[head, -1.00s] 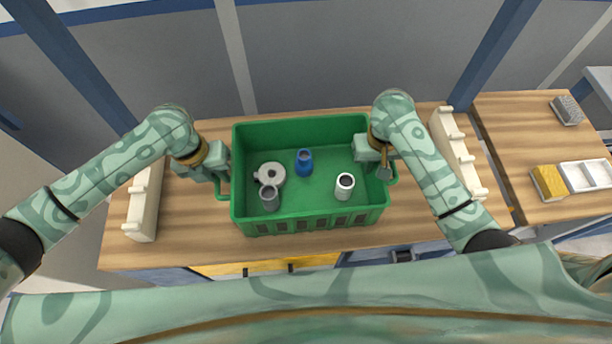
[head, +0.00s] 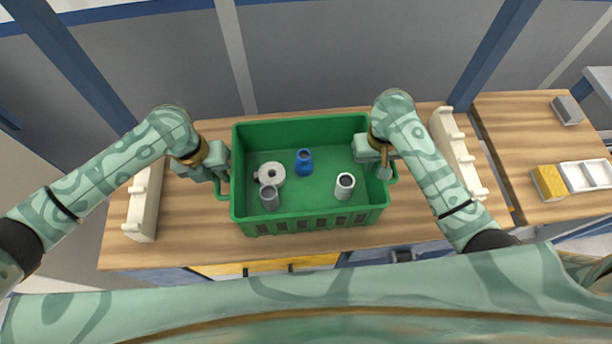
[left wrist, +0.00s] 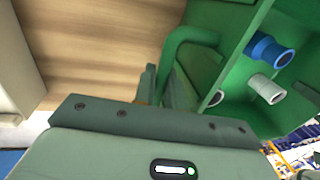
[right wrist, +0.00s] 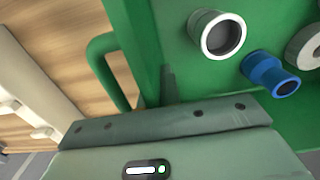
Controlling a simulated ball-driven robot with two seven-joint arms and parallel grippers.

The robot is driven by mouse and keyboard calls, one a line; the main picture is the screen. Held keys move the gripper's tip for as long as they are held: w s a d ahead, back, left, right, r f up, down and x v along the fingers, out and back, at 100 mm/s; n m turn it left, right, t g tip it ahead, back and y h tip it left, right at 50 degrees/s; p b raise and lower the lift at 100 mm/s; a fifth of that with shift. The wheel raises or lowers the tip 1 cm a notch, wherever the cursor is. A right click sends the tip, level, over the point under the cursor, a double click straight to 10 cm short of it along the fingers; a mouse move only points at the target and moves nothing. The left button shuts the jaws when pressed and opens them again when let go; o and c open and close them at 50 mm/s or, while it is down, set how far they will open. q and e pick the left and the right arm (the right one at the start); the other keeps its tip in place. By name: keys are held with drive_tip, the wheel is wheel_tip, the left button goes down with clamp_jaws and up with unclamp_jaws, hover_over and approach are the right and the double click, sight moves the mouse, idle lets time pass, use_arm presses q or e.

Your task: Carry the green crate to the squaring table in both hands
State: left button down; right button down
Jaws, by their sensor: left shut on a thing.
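The green crate (head: 310,225) stands level on the wooden table between my two grippers. Inside it are a blue pipe piece (head: 304,161), a white pipe piece (head: 344,187), a grey pipe piece (head: 269,199) and a pale grey flanged piece (head: 271,175). My left gripper (head: 219,182) is at the crate's left side, shut on its handle, which also shows in the left wrist view (left wrist: 185,42). My right gripper (head: 384,166) is at the right-side handle (right wrist: 100,62). Its body hides where the fingers meet the handle, so its grip is unclear.
Cream racks stand left (head: 142,203) and right (head: 458,155) of the crate. A second wooden table (head: 520,135) adjoins at the right, with a grey block (head: 567,110), a yellow block (head: 548,182) and a white tray (head: 584,176). Its middle is clear.

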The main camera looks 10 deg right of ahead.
use_arm(q)
drive_tip(key=shift+a+r, duration=0.1)
use_arm(e)
drive_tip(key=shift+r, duration=0.15)
